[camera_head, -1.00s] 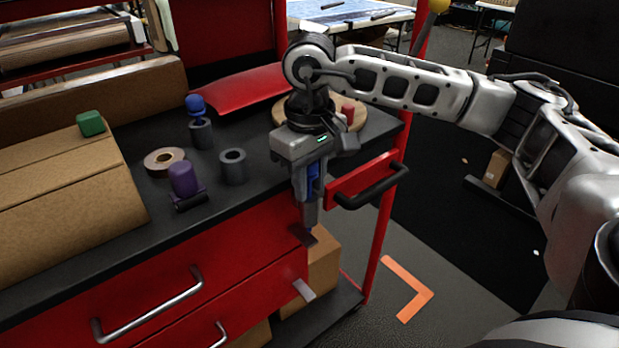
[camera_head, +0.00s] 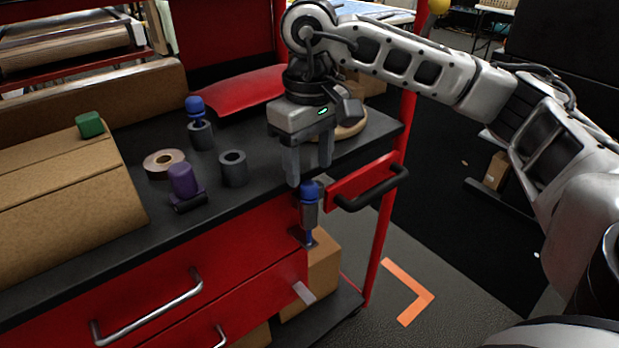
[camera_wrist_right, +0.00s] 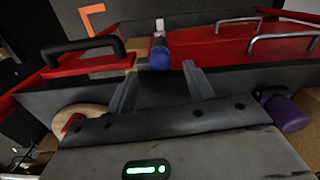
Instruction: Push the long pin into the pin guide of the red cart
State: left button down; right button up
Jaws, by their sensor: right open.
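The long pin has a blue head (camera_head: 311,190) and stands upright in the grey pin guide (camera_head: 309,213) on the front of the red cart (camera_head: 250,240). A blue end shows below the guide. My right gripper (camera_head: 308,178) is above the pin, fingers pointing down, open and clear of it. In the right wrist view the blue head (camera_wrist_right: 160,57) is ahead of the open fingers (camera_wrist_right: 160,85). Another blue-headed pin (camera_head: 195,106) stands in a grey holder on the cart top. My left gripper is not in view.
A purple-topped item (camera_head: 183,181), a grey roll (camera_head: 233,168) and a tape roll (camera_head: 164,162) stand on the cart top. A black handle (camera_head: 373,190) juts out to the right of the guide. A cardboard box (camera_head: 322,262) is below it.

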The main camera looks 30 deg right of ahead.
notch_tip(320, 180, up, 11)
jog(key=p, duration=0.2)
dwell(0.6)
